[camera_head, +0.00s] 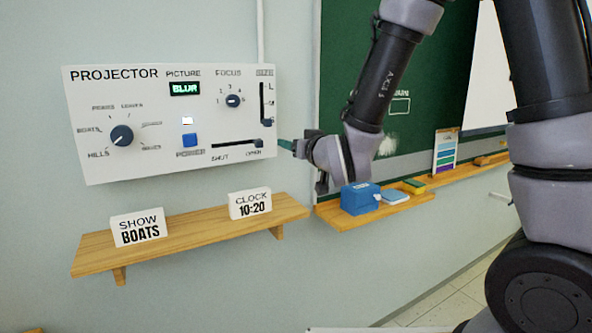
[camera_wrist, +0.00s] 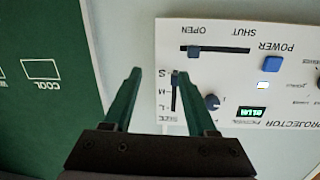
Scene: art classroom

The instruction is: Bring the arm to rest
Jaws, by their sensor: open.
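My gripper (camera_head: 287,146) is at the right edge of the white projector panel (camera_head: 90,168), its teal fingertips pointing at the panel. In the wrist view my gripper (camera_wrist: 160,74) is open with nothing between its fingers; the right finger overlaps the panel's edge beside the size slider (camera_wrist: 176,90). I cannot tell whether it touches. The size slider's knob is at the S end. The shutter slider (camera_head: 258,143) is at OPEN. The picture display (camera_head: 185,88) reads BLUR. The blue power button (camera_head: 190,140) has a small lit window above it. My arm reaches across the chalkboard from the right.
A wooden shelf (camera_head: 190,236) below the panel holds a SHOW BOATS sign (camera_head: 138,228) and a CLOCK 10:20 sign (camera_head: 250,203). A blue box (camera_head: 360,198) sits on the chalkboard ledge (camera_head: 345,222) under my wrist. The green chalkboard (camera_head: 340,60) is behind my arm.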

